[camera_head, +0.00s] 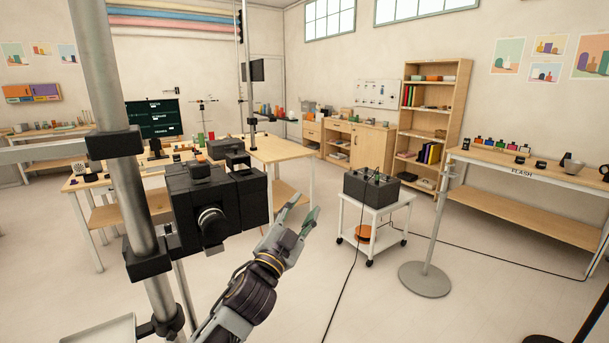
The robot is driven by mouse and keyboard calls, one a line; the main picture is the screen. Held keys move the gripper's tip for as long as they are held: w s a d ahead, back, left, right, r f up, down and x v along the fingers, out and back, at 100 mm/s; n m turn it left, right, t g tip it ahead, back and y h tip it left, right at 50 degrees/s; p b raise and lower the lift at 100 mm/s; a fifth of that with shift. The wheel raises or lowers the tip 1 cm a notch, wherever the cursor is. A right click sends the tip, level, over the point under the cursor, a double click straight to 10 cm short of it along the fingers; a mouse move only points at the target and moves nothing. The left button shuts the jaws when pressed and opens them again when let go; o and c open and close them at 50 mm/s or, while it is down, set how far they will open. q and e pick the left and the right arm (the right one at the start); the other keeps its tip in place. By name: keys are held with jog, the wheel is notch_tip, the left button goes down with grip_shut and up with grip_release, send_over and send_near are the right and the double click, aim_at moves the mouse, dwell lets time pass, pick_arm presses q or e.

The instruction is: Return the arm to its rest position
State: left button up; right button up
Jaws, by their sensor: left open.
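My left gripper (293,231) is in the lower middle of the head view, at the end of my left arm (246,297), which comes in from the bottom. Its two fingers are spread apart, with nothing between them. It points up and to the right, in front of open floor. A black camera (217,205) on a metal column (112,120) stands just left of the gripper in the picture. I cannot tell how far apart they are. My right gripper does not show.
A white wheeled cart (375,214) with a black box (371,188) stands right of the gripper. A stand with a round base (425,279) is further right, by a shelf table labelled FLASH (520,172). Wooden tables (270,150) stand behind. A cable crosses the floor.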

pick_arm(q)
jog(key=s+a+f+n+g+y, duration=0.35)
jog(key=a+f, duration=0.35)
jog(key=f, duration=0.5)
jog(key=s+a+f+n+g+y, duration=0.35)
jog(key=a+f+n+y, duration=0.2)
jog(key=f, duration=0.55)
jog(key=s+a+f+n+g, duration=0.1)
jog(key=s+a+f+g, duration=0.4)
jog(key=s+f, duration=0.5)
jog(key=s+a+f+n+g, duration=0.1)
jog(key=s+a+f+g, duration=0.4)
jog(key=s, duration=0.8)
notch_tip(320, 180, down, 34)
jog(key=s+a, duration=0.1)
jog(key=s, duration=0.1)
jog(key=s+a+f, duration=0.4)
jog(key=s+f, duration=0.5)
jog(key=s, duration=0.1)
jog(key=s+a+f+g+y, duration=0.1)
jog(key=s+a+f, duration=0.3)
jog(key=s+f, duration=0.6)
jog(key=shift+s+f+m, duration=0.2)
jog(key=shift+f+m, duration=0.05)
jog(key=shift+m, duration=0.15)
